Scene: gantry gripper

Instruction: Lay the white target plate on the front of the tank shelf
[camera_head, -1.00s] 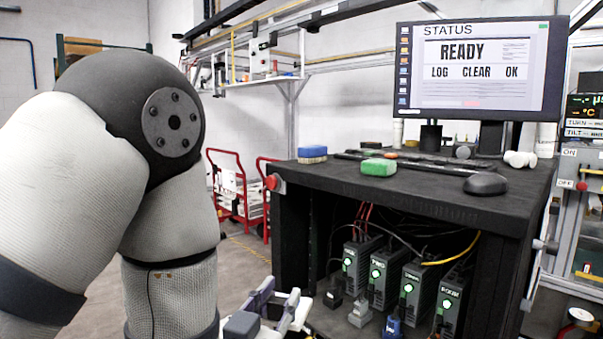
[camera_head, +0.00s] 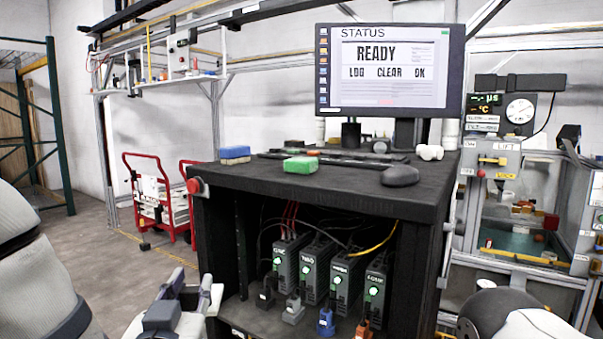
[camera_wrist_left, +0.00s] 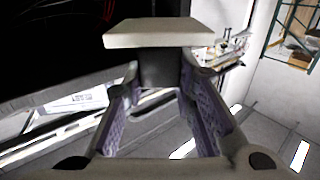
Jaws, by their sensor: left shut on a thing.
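The white target plate (camera_wrist_left: 150,32) shows in the left wrist view as a pale slab with a dark grey block (camera_wrist_left: 168,70) under it. My left gripper (camera_wrist_left: 170,88) is shut on that block, with its purple-lined fingers on either side. In the head view my left gripper (camera_head: 188,298) is low at the left, beside the black bench; I cannot make out the plate there. My right gripper is out of view.
The black bench (camera_head: 330,185) carries a monitor (camera_head: 390,70), a blue sponge, a green block (camera_head: 301,165) and a mouse (camera_head: 400,175). Several black boxes with cables sit below. A red cart (camera_head: 155,195) stands behind left. Open floor lies left of the bench.

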